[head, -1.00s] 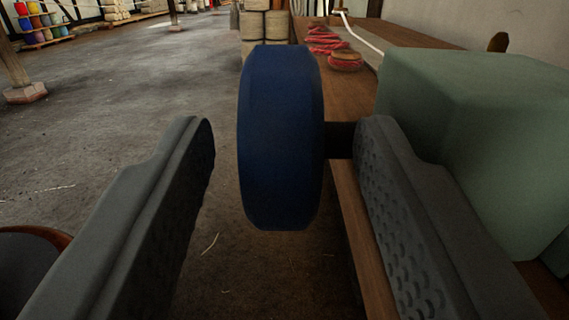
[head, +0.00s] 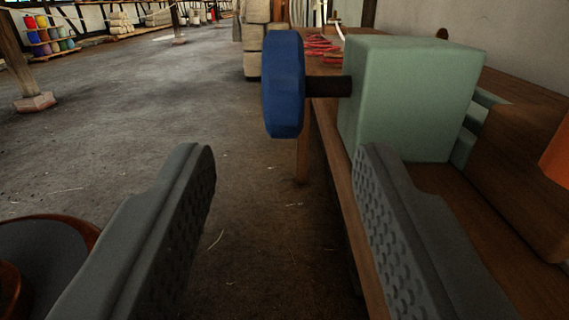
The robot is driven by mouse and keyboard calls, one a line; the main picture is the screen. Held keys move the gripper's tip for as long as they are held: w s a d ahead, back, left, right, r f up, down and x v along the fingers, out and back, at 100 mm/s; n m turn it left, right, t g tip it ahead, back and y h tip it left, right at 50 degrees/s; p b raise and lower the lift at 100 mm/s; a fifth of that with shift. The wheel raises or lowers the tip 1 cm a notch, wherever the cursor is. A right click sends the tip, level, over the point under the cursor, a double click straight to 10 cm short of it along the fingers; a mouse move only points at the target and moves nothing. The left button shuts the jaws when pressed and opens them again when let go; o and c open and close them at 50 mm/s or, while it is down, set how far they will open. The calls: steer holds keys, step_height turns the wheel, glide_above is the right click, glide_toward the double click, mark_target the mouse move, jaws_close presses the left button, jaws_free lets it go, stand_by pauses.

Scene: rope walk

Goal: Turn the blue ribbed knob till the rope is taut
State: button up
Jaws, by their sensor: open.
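The blue knob (head: 284,84) is upright and sticks out on a short dark shaft (head: 328,86) from the left side of a pale green box (head: 405,95). It hangs out beyond the bench's left edge. My gripper (head: 283,165) is open and empty, its two dark textured fingers wide apart. The knob is ahead of the fingertips and above them in the picture, apart from both. A white rope (head: 337,22) shows in part behind the green box; whether it is taut I cannot tell.
The wooden bench (head: 345,190) runs along the right. A brown wooden block (head: 520,165) and an orange thing (head: 556,155) are at the right. Red rope coils (head: 322,45) lie behind the knob. A round wooden-rimmed thing (head: 85,232) is at lower left.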

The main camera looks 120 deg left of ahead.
steer(key=s+d+r+m+t+h, duration=0.6)
steer(key=s+d+m+t+h, duration=0.35)
steer(key=m+t, duration=0.3)
steer(key=s+d+r+m+t+h, duration=0.2)
steer(key=s+d+r+m+t, duration=0.25)
steer(key=r, duration=0.45)
steer(key=s+d+r+m+t+h, duration=0.3)
steer(key=d+r+t, duration=0.25)
steer(key=r, duration=0.25)
steer(key=n+g+h, duration=0.2)
steer(key=n+g, duration=1.1)
steer(key=n, duration=0.7)
glide_above(283, 74)
steer(key=s+a, duration=0.2)
steer(key=a, duration=0.1)
step_height(283, 74, down, 5)
steer(key=shift+y, duration=0.25)
step_height(283, 74, down, 17)
steer(key=shift+w+d+f, duration=0.1)
steer(key=shift+w, duration=0.05)
